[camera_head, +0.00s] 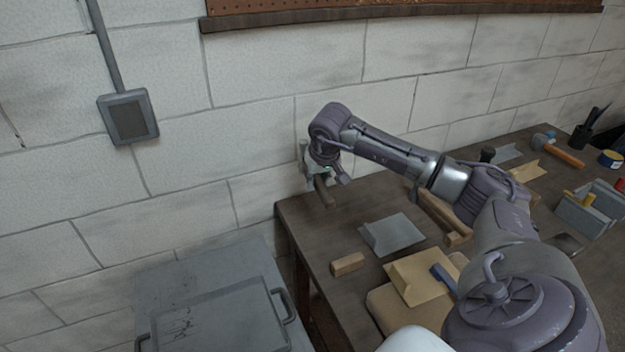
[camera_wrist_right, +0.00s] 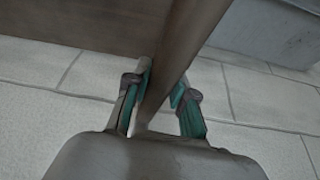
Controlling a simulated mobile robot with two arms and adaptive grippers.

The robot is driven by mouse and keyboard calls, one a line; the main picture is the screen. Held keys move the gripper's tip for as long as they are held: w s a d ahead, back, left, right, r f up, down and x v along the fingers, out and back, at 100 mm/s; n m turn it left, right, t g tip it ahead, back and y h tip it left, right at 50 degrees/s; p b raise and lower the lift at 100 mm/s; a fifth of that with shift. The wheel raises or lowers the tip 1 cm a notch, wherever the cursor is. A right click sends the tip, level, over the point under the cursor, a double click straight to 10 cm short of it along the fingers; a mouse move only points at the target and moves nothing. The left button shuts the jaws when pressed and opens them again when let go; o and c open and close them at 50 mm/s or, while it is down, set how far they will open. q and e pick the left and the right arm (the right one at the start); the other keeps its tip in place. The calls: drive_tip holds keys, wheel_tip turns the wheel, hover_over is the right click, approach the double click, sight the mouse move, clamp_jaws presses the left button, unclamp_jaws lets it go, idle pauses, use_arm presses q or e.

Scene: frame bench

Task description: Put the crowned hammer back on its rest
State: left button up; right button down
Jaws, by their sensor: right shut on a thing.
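In the right wrist view the handle (camera_wrist_right: 195,45) runs up and to the right from between the teal-padded fingers (camera_wrist_right: 160,102). The hammer's head cannot be made out clearly in either view, so its crown cannot be told. I cannot tell which thing is the hammer's rest. My left gripper is not in view.
On the dark bench (camera_head: 315,222) are a grey angled plate (camera_head: 393,235), a wood block (camera_head: 348,263) and a tan angled piece (camera_head: 420,278). Another hammer (camera_head: 565,155) lies at the far right. A grey lidded chest (camera_head: 205,275) stands left of the bench. My arm hides part of the bench.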

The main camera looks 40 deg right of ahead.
sight(324, 187)
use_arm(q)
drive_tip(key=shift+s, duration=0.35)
use_arm(e)
drive_tip(key=shift+s+r, duration=0.1)
wheel_tip(324, 187, down, 6)
drive_tip(key=b, duration=0.4)
drive_tip(key=shift+b, duration=0.4)
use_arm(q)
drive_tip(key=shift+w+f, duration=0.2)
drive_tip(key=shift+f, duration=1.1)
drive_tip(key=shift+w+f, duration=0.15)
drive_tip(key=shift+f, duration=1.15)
use_arm(e)
drive_tip(key=shift+f, duration=0.55)
use_arm(q)
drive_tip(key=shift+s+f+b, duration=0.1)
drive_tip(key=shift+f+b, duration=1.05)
drive_tip(key=shift+b, duration=0.2)
use_arm(e)
drive_tip(key=shift+f, duration=1.45)
drive_tip(key=c, duration=0.9)
unclamp_jaws()
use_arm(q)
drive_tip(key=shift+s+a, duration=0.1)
use_arm(e)
drive_tip(key=v, duration=1.2)
